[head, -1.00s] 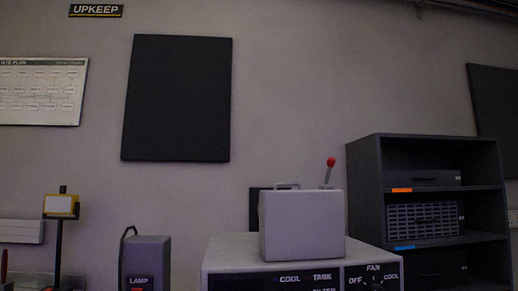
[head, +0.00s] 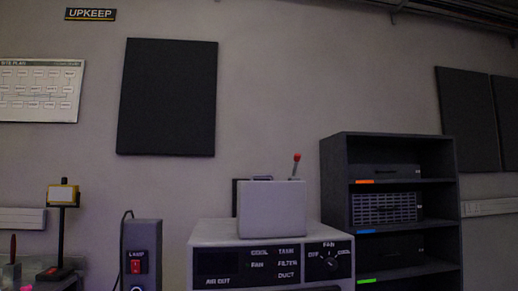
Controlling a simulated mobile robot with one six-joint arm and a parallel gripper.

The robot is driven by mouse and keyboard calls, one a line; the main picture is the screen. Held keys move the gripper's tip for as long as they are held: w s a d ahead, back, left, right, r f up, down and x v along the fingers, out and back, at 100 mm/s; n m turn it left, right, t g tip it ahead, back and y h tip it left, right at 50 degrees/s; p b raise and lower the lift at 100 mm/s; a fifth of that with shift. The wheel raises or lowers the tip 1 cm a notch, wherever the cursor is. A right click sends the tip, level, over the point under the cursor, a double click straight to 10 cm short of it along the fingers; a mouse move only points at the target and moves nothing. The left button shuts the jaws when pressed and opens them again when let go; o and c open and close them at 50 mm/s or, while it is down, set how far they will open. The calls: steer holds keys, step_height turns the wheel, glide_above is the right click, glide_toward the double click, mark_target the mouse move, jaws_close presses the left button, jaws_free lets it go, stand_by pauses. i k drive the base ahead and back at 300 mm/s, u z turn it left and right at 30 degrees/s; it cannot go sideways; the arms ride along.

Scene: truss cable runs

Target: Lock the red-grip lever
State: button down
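A lever with a red grip (head: 297,157) stands up behind the right side of a light grey box (head: 271,208) in the head view. Its thin stem leans slightly to the right, and its base is hidden behind the box. The box sits on top of a white cooler unit (head: 205,234) with labels and a FAN knob (head: 331,262). I cannot tell from here whether the lever is locked. My gripper is not in view.
A dark shelf rack (head: 334,190) stands right of the cooler unit. A grey LAMP box (head: 142,240) with a red switch stands to its left. A yellow-headed post (head: 63,195) is at the far left. Dark panels (head: 167,97) hang on the wall.

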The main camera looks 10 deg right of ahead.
mark_target(297, 156)
steer(key=z, duration=0.1)
steer(key=i, duration=1)
steer(key=z, duration=0.05)
